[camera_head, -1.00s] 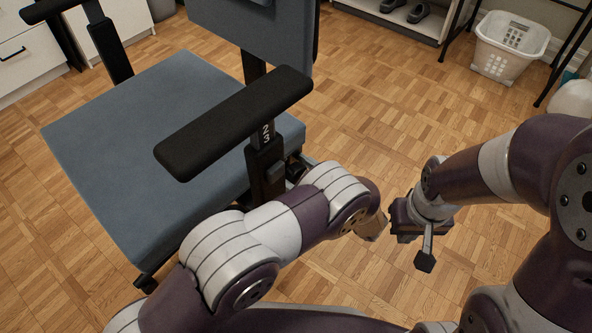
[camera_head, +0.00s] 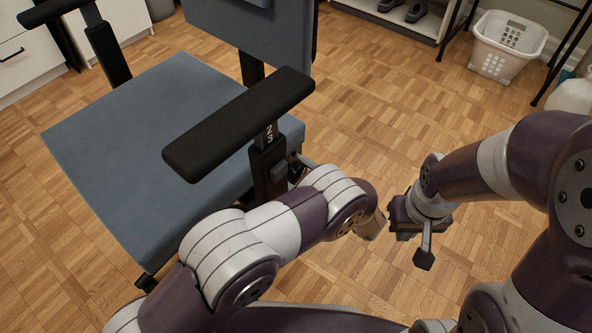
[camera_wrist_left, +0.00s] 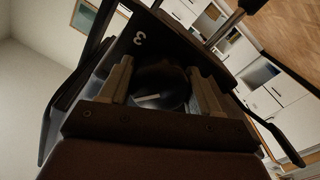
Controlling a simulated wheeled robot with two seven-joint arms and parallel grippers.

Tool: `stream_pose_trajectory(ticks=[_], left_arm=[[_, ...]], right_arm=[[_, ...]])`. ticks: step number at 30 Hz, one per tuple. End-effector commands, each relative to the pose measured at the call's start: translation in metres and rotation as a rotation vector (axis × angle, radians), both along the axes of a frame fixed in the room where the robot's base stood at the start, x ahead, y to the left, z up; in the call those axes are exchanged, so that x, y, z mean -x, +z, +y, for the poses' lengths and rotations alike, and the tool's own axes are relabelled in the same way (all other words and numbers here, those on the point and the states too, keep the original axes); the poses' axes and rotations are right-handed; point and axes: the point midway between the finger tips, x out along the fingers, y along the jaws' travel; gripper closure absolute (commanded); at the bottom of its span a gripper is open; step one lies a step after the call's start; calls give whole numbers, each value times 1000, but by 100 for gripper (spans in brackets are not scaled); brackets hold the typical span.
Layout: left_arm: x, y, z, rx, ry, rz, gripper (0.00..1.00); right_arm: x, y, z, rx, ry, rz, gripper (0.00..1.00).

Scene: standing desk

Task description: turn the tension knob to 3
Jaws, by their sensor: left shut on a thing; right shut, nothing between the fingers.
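The dark round tension knob (camera_wrist_left: 165,82) is under the chair seat in the left wrist view. A short white line on its face lies nearly level, slightly tilted. A white numeral 3 (camera_wrist_left: 139,39) is on the dark surface above and left of it. My left gripper (camera_wrist_left: 160,72) has one finger on each side of the knob and is shut on it. In the head view my left arm (camera_head: 325,205) reaches beside the chair's right edge and hides the knob and fingers. My right gripper (camera_head: 424,258) is shut and empty over open floor.
The blue chair seat (camera_head: 130,140) and black near armrest (camera_head: 235,122) stand left of my left arm. A white basket (camera_head: 505,45) and a shelf with shoes are at the back right. Bare parquet lies between.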

Motion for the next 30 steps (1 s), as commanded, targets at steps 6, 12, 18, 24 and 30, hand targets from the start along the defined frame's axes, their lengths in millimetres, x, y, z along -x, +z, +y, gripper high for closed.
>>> stream_pose_trajectory(ticks=[6, 12, 18, 24, 30], left_arm=[[0, -1, -1, 81, -5, -101, 68], [0, -2, -1, 128, -5, -162, 68], [0, -2, -2, 148, -5, -189, 68], [0, -2, -2, 151, -5, -193, 68], [0, -2, -2, 151, -5, -192, 34]], right_arm=[[0, 2, 0, 0, 0, 0, 100], [0, 3, 0, 0, 0, 0, 100], [0, 3, 0, 0, 0, 0, 100], [0, 3, 0, 0, 0, 0, 100], [0, 3, 0, 0, 0, 0, 100]])
